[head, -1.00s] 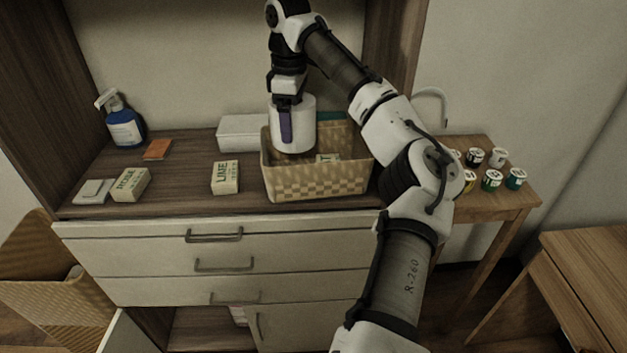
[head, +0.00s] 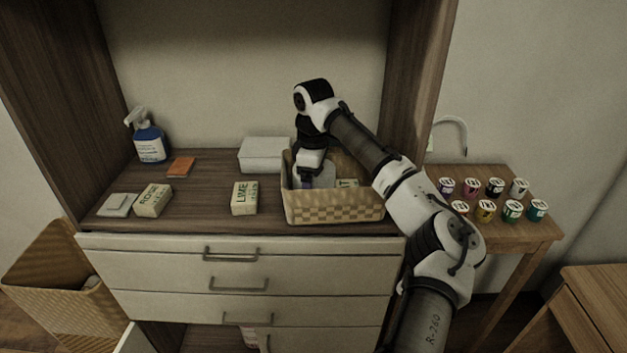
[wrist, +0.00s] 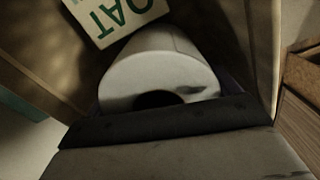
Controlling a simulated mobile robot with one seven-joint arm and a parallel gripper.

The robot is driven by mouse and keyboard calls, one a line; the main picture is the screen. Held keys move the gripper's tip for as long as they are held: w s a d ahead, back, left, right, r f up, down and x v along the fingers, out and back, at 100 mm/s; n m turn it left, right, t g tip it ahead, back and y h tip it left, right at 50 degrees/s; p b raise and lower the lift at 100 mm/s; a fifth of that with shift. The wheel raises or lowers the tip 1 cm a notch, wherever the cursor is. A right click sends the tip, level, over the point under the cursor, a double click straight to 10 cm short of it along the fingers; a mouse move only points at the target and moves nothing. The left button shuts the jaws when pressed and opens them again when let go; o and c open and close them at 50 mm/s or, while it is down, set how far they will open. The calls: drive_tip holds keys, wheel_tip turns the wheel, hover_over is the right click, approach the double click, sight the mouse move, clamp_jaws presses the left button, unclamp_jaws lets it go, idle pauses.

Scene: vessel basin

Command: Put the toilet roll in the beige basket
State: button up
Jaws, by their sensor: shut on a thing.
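The beige basket (head: 335,211) is woven and stands on the wooden top of the drawer unit. The white toilet roll (head: 325,178) is inside its left part, low between the walls. It fills the middle of the wrist view (wrist: 160,70), its dark core hole facing the camera. My gripper (head: 308,183) reaches down into the basket and is shut on the roll. The fingertips are mostly hidden by the basket wall and the roll. A box marked OAT (wrist: 115,15) lies in the basket beside the roll.
A white box (head: 264,154) stands behind the basket's left side. A LIME box (head: 244,198), another soap box (head: 153,201), an orange block (head: 181,167) and a blue spray bottle (head: 150,145) are to the left. Several small cups (head: 486,214) stand on the right-hand table.

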drive_tip(key=shift+f, duration=0.1)
drive_tip(key=o, duration=0.8)
wheel_tip(320, 180, up, 12)
drive_tip(key=shift+r, duration=0.15)
